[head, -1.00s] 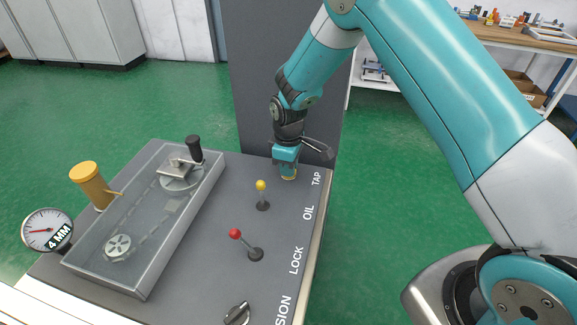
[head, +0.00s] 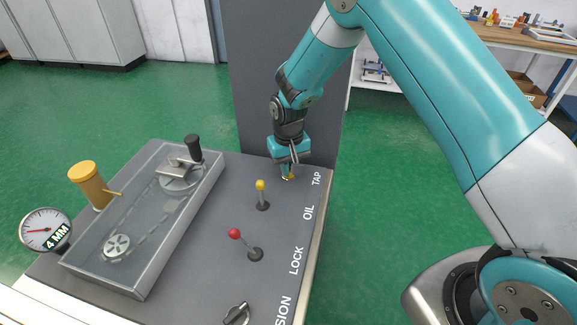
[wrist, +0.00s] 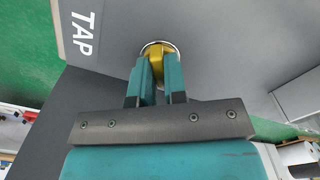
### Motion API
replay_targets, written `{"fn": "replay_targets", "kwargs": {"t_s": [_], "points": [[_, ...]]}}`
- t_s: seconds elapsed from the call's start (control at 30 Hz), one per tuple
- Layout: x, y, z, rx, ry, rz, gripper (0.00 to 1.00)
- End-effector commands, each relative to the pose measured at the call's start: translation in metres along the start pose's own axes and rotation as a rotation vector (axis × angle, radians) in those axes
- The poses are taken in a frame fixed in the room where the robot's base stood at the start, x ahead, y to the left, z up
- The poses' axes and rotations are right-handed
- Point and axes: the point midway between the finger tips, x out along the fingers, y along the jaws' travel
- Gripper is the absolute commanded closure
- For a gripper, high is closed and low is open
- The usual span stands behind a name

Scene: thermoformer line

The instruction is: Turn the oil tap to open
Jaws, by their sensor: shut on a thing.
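The oil tap (wrist: 157,50) shows in the wrist view as a yellow handle on a round, pale-rimmed base, beside the white TAP lettering. My gripper (wrist: 156,72) is shut on the yellow handle, with one teal finger on each side of it. In the head view my gripper (head: 288,172) points down at the far right corner of the grey panel, next to the TAP label (head: 316,178). Only a little yellow of the tap (head: 288,178) shows there, as the fingers hide most of it.
A yellow-knobbed lever (head: 261,186) stands close to my gripper, and a red-knobbed lever (head: 234,233) stands nearer. A clear-covered box (head: 150,225), a brass cylinder (head: 90,185) and a 4 MM gauge (head: 45,231) are at left. A dark knob (head: 237,314) sits at the near edge.

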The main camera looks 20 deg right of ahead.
Motion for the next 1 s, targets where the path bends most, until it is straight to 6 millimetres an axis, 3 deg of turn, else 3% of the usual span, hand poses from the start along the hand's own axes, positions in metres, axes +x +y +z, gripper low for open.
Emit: {"fn": "replay_targets", "kwargs": {"t_s": [0.5,1.0], "points": [[-0.0004,-0.0011,0.0007,0.442,-0.003,-0.001,1.0],[-0.0005,-0.0014,0.0007,0.626,-0.003,-0.002,1.0]]}}
